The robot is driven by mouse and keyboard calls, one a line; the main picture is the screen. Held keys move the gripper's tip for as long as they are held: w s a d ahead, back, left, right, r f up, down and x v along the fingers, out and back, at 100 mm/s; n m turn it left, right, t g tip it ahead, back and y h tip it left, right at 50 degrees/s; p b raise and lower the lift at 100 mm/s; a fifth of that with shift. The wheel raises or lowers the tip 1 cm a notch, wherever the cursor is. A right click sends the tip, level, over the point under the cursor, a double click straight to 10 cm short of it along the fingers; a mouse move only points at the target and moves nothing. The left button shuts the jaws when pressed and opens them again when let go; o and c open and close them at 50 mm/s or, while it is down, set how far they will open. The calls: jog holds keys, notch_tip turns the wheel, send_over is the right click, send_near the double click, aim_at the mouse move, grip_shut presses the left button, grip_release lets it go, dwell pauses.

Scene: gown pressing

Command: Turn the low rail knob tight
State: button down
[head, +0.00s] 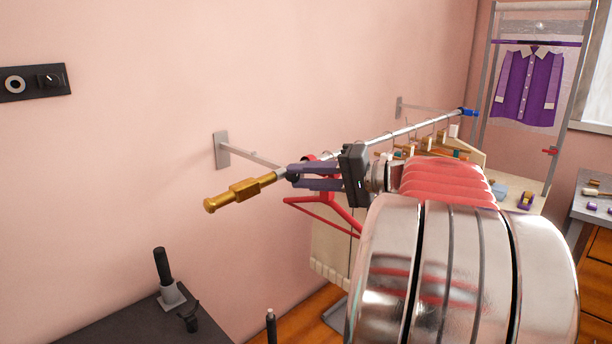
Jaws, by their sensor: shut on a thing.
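A pale metal rail (400,131) runs along the wall, with a gold end piece (243,189) at its near left end. My gripper (292,175) reaches from the right, with its purple fingers shut around a small dark piece on the rail, just right of the gold end. This piece looks like the low rail knob, but the fingers cover most of it. How tight it is cannot be seen. A red hanger (320,212) shows just behind and below my fingers, with a red part above them.
A wall bracket (222,150) supports the rail. Several hangers hang farther along it, near a blue end piece (468,112). A purple shirt (526,88) hangs at the back right. A dark table (145,325) stands at the lower left.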

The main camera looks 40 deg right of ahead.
jog(key=shift+d+f+m, duration=0.15)
jog(key=shift+f+m, duration=0.1)
jog(key=shift+m, duration=0.05)
jog(key=c, duration=1.6)
grip_release()
jog(key=shift+o, duration=0.4)
jog(key=shift+r, duration=0.1)
jog(key=v, duration=1.3)
jog(key=shift+s+d, duration=0.2)
jog(key=shift+s, duration=0.15)
